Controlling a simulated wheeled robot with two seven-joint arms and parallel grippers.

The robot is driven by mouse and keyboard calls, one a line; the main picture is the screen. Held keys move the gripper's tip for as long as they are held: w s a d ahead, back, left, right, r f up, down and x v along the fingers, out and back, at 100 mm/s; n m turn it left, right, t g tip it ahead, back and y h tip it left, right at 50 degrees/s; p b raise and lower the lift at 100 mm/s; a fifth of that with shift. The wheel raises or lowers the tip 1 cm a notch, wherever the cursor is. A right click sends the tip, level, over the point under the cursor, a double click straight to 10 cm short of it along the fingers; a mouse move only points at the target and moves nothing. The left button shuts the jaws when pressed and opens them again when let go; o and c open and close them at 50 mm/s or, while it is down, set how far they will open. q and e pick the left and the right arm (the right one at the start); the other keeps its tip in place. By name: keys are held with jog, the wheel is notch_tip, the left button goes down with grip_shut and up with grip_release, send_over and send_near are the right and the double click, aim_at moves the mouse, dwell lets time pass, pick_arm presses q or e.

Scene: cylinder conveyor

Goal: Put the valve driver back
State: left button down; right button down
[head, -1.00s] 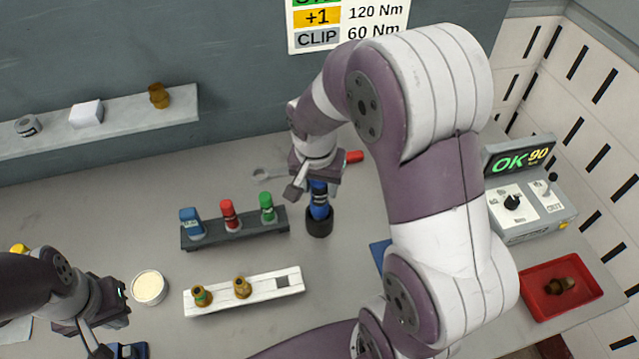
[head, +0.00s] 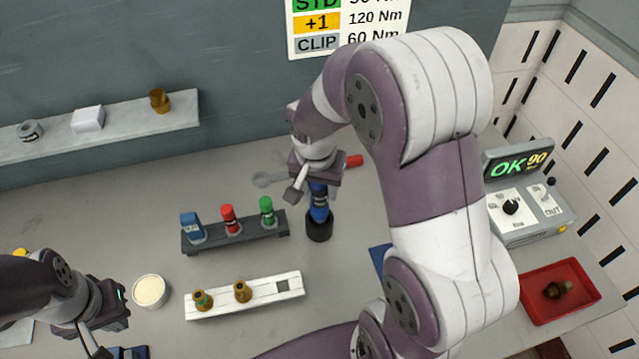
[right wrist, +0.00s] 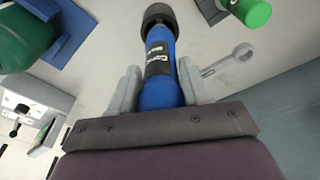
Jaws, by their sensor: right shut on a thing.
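The blue valve driver (head: 319,203) is upright at the middle of the table, its lower end at a dark round cup (head: 319,229). I cannot tell whether it is fully seated in it. My right gripper (head: 314,183) is shut on the driver's upper part. In the right wrist view the driver (right wrist: 160,90) lies between the two grey fingers (right wrist: 155,88), with the dark cup (right wrist: 158,14) at its far end. My left gripper (head: 118,325) is at the lower left, away from the driver; its fingers are not clear.
A dark rack (head: 240,236) holds blue, red and green pieces. A white block (head: 262,301) holds two brass fittings. A red tray (head: 535,308) holds a brass part. A control box (head: 530,205) reads OK 90. A wrench (head: 270,178) lies behind the driver.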

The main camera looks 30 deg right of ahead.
aim_at(320, 203)
jog(key=shift+f+b, duration=1.7)
jog(key=shift+f, duration=0.5)
jog(key=shift+f+b, duration=0.45)
jog(key=shift+c, duration=2.2)
grip_release()
jog(key=shift+s+f, duration=0.1)
notch_tip(320, 203, up, 7)
jog(key=p, duration=0.5)
jog(key=shift+f+p, duration=0.2)
jog(key=shift+p, duration=0.2)
